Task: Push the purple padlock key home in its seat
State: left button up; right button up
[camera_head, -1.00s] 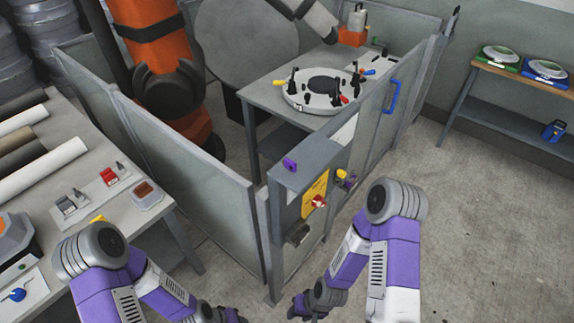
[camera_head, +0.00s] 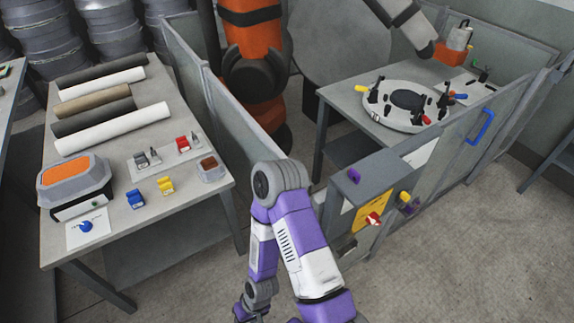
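A small purple piece (camera_head: 353,175) sits on the near end of the grey box (camera_head: 388,172) at the fence. A second purple piece (camera_head: 411,206) is on the box's right side, beside a yellow knob (camera_head: 404,196). Which of the two is the padlock key, and how deep it sits, I cannot tell. My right arm bends in the middle of the picture, left of the box. My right gripper (camera_head: 243,314) is low at the bottom edge, well away from both purple pieces. Its fingers are too cut off to read. My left gripper is out of view.
A yellow panel with a red switch (camera_head: 373,219) is on the box's front. The table (camera_head: 110,265) at left holds rolls, blue (camera_head: 135,199) and yellow (camera_head: 165,186) pieces. Grey fence panels enclose the round mould (camera_head: 395,120). Floor right of the box is clear.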

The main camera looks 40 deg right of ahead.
aim_at(353, 174)
jog(key=u, duration=0.7)
jog(key=k, duration=0.85)
jog(key=z, duration=1.7)
